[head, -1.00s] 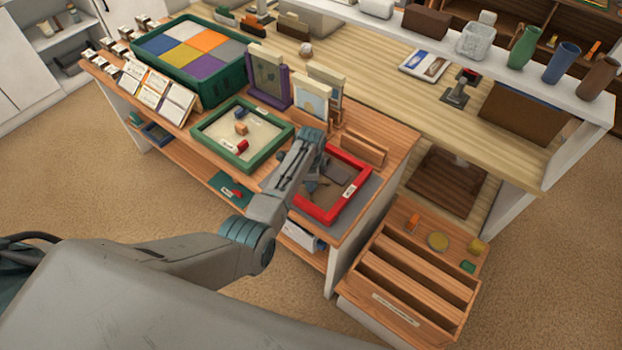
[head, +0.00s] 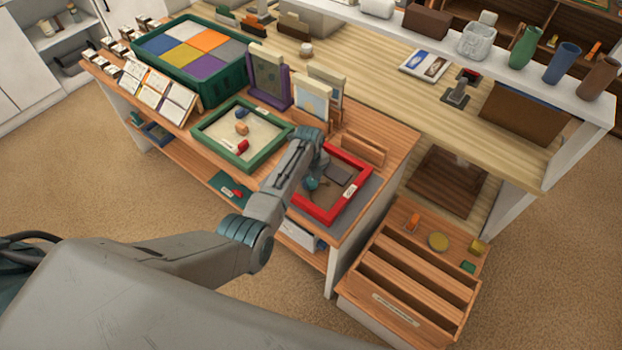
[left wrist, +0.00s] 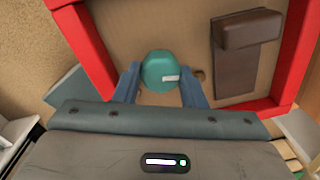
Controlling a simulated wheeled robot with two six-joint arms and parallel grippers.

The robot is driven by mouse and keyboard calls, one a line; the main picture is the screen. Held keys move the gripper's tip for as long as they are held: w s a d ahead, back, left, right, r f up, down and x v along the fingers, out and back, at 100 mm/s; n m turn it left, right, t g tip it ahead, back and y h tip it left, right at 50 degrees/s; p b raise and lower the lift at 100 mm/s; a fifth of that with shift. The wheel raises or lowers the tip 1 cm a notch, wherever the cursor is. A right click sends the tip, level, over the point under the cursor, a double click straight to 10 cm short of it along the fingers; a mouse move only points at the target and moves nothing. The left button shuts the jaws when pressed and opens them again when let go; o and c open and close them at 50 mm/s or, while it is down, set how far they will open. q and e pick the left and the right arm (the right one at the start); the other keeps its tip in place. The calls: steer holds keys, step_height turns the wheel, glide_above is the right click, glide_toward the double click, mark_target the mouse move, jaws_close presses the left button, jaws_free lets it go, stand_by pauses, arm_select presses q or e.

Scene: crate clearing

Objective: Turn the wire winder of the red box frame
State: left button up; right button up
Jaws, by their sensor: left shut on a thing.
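The red box frame (head: 357,198) lies on the wooden bench top near its right end. It also shows in the left wrist view (left wrist: 92,55). Inside it is a teal round knob (left wrist: 158,71) with a pale mark on its lower right, the likely wire winder. My left gripper (left wrist: 160,84) is shut on this knob, one finger on each side. In the head view the left gripper (head: 313,181) reaches into the frame from the left, and the knob shows small beside it. A dark brown block (left wrist: 238,60) lies to the right of the knob. My right gripper is not in view.
A green sand tray (head: 205,146) stands left of the red frame. Framed panels (head: 311,100) stand behind it. A wooden slotted box (head: 418,262) sits at the lower right. A grey mat (head: 361,211) lies along the frame's right side.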

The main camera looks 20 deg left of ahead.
mark_target(310, 181)
arm_select(q)
steer(key=m, duration=0.6)
steer(key=shift+m, duration=0.3)
stand_by(0.4)
steer(key=o, duration=1)
step_height(310, 181, up, 11)
steer(key=b, duration=0.2)
steer(key=shift+a+b, duration=0.2)
steer(key=shift+b, duration=0.2)
steer(key=shift+s+f, duration=0.1)
steer(key=shift+f, duration=0.05)
